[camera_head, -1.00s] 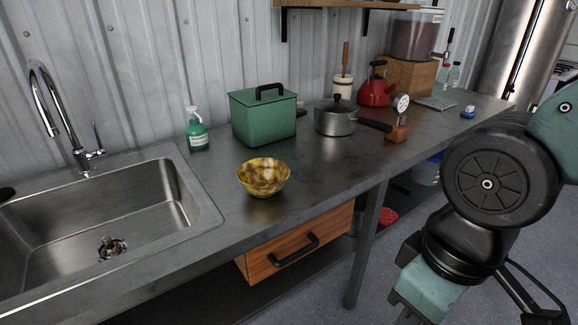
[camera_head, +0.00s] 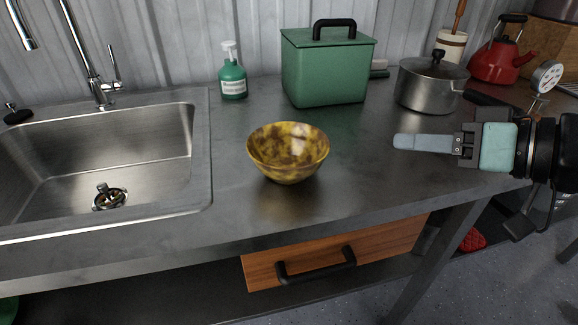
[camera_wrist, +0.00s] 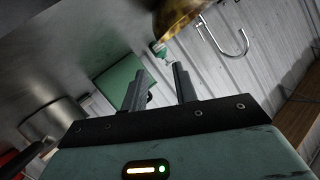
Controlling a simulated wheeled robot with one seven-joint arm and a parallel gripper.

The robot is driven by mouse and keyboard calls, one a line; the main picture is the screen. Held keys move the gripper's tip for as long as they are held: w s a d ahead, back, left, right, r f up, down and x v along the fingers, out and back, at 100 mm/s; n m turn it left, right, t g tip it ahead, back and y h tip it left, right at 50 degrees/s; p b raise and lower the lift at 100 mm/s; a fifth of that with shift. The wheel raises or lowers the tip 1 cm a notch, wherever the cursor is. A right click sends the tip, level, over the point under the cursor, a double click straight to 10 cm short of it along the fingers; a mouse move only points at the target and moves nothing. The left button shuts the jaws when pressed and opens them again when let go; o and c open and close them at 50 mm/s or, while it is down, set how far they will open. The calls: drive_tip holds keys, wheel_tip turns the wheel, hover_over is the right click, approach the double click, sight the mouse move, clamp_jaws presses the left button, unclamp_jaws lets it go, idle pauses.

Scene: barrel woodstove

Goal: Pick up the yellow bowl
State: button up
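The yellow bowl (camera_head: 287,155), mottled with brown, stands upright on the metal counter right of the sink. Part of it shows at the top edge of the wrist view (camera_wrist: 178,14). My gripper (camera_head: 399,142) is to the right of the bowl, pointing left toward it, with a clear gap between. In the wrist view my gripper (camera_wrist: 159,70) has its two fingers apart with nothing held between them. The bowl is beyond the fingertips there.
A green box with a black handle (camera_head: 325,70) and a green soap bottle (camera_head: 232,80) stand behind the bowl. A steel pot (camera_head: 430,85) is behind my gripper, with a red kettle (camera_head: 502,60) farther right. The sink (camera_head: 100,165) lies left. Counter around the bowl is clear.

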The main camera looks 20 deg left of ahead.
drive_tip(key=a+p, duration=0.1)
drive_tip(key=p, duration=0.7)
approach(322, 134)
drive_tip(key=x, duration=0.5)
drive_tip(key=shift+s+a+f, duration=0.1)
drive_tip(key=shift+s, duration=0.1)
drive_tip(key=shift+w+p+x, duration=0.2)
drive_tip(key=shift+p+x, duration=0.15)
drive_tip(key=shift+x, duration=0.95)
drive_tip(key=shift+w+p+x, duration=0.15)
drive_tip(key=shift+p+x, duration=0.2)
drive_tip(key=shift+x, duration=0.95)
clamp_jaws()
